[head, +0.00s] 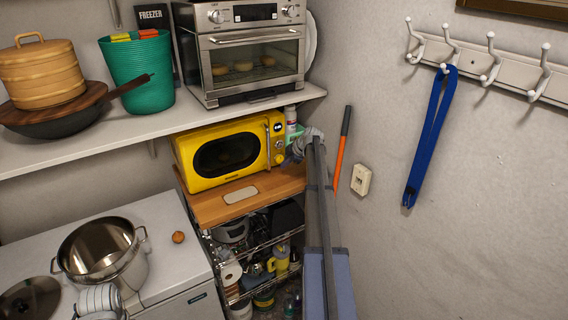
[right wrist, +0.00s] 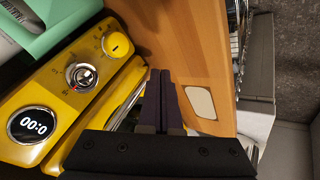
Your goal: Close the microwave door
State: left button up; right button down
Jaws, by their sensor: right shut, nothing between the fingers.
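The yellow microwave (head: 205,181) stands on a wooden board below the white shelf. Its door, with a dark oval window (head: 226,153) and an upright silver handle (head: 267,143), looks flush or nearly flush with the front; a small gap cannot be told. My right gripper (head: 298,145) is at the right end of the microwave, by the control side, partly hidden by its own wrist. In the right wrist view its dark fingers (right wrist: 165,102) are shut and empty, in front of the silver handle (right wrist: 126,107). The knobs and clock (right wrist: 28,124) lie to their left. My left gripper is not seen.
A toaster oven (head: 250,50) stands on the shelf above. The wooden board (head: 215,208) sticks out in front of the microwave, over a filled wire rack. A steel pot (head: 100,250) stands at lower left.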

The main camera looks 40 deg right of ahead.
jog(key=d+p+v, duration=0.1)
jog(key=p+v, duration=0.4)
jog(key=v, duration=0.3)
jog(key=shift+w+d+p, duration=0.25)
jog(key=shift+d+p, duration=0.05)
jog(key=shift+d, duration=0.05)
jog(key=shift+a+f, duration=0.1)
